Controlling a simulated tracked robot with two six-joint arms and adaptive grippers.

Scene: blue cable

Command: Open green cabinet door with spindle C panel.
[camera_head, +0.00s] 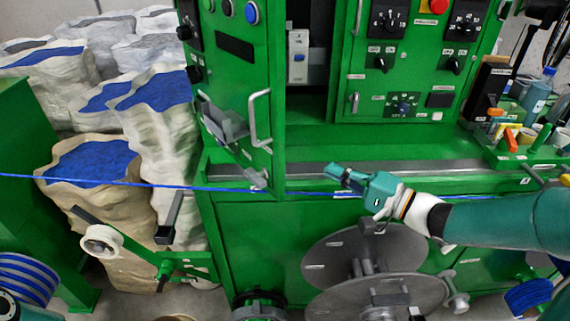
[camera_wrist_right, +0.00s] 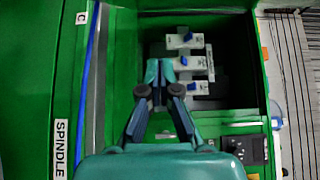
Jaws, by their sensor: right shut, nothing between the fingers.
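The green cabinet door (camera_head: 230,80), with a metal handle (camera_head: 260,118) and knobs and buttons on its face, stands swung open at the left of the dark cabinet opening (camera_head: 320,90). A white switch with a blue lever (camera_head: 298,57) shows inside. In the right wrist view, several switches with blue levers (camera_wrist_right: 185,40) sit in the open compartment, beside a SPINDLE label (camera_wrist_right: 61,148) and a C label (camera_wrist_right: 82,18). My right gripper (camera_head: 338,175) is shut and empty in front of the cabinet's ledge, right of the door and apart from its handle; its fingertips also show in the right wrist view (camera_wrist_right: 159,72).
A blue cable (camera_head: 130,183) crosses low in front of the cabinet, passing near the right gripper. The right-hand control panel (camera_head: 415,60) carries knobs and a red button. Filled sacks (camera_head: 90,160) stand at the left. Grey discs (camera_head: 350,250) sit below; bottles and tools lie at the right.

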